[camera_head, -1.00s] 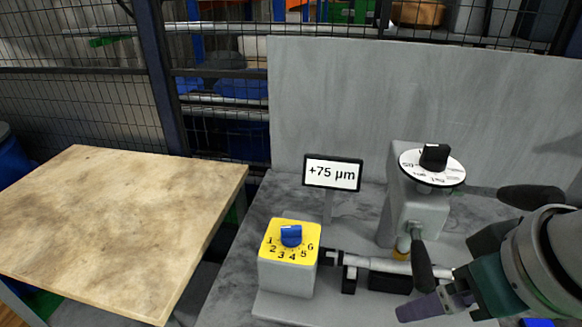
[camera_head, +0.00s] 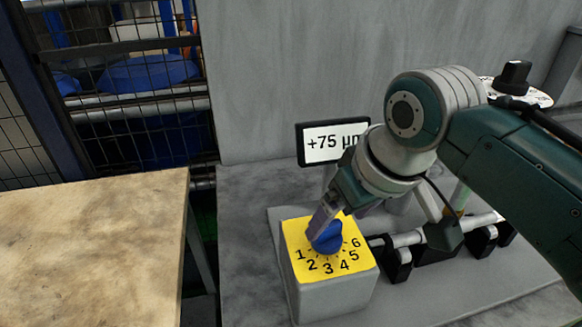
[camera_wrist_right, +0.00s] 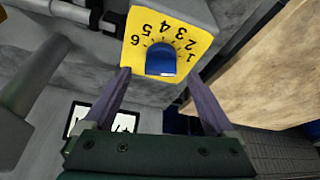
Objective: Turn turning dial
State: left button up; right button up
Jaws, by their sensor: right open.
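The blue turning dial (camera_head: 327,238) sits on a yellow face numbered 1 to 6, on top of a grey box (camera_head: 335,298). In the right wrist view the dial (camera_wrist_right: 161,60) lies between and just beyond the fingertips. My right gripper (camera_head: 326,214) is open, its purple fingers pointing down at the dial from above and behind. In the right wrist view its fingers (camera_wrist_right: 159,82) are spread apart, and I cannot tell whether they touch the dial. The fingers hide part of the dial's top and the face. My left gripper is not in view.
A display (camera_head: 322,143) reading +75 µm stands behind the box, partly hidden by my right arm. A black knob on a white disc (camera_head: 514,77) is at the right. A shaft with black supports (camera_head: 485,240) lies right of the box. A wooden table (camera_head: 90,250) is at the left.

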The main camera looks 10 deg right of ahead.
aim_at(333, 227)
jog(key=b+x, duration=0.1)
jog(key=x, duration=0.4)
jog(key=shift+a, duration=0.1)
jog(key=shift+r, duration=0.1)
jog(key=c, duration=1.3)
jog(key=shift+n, duration=0.3)
jog(key=shift+n+y, duration=0.4)
jog(key=shift+n, duration=0.5)
jog(key=shift+n+g+y+b, duration=0.55)
jog(key=shift+n+g+y, duration=0.05)
jog(key=shift+n, duration=1.1)
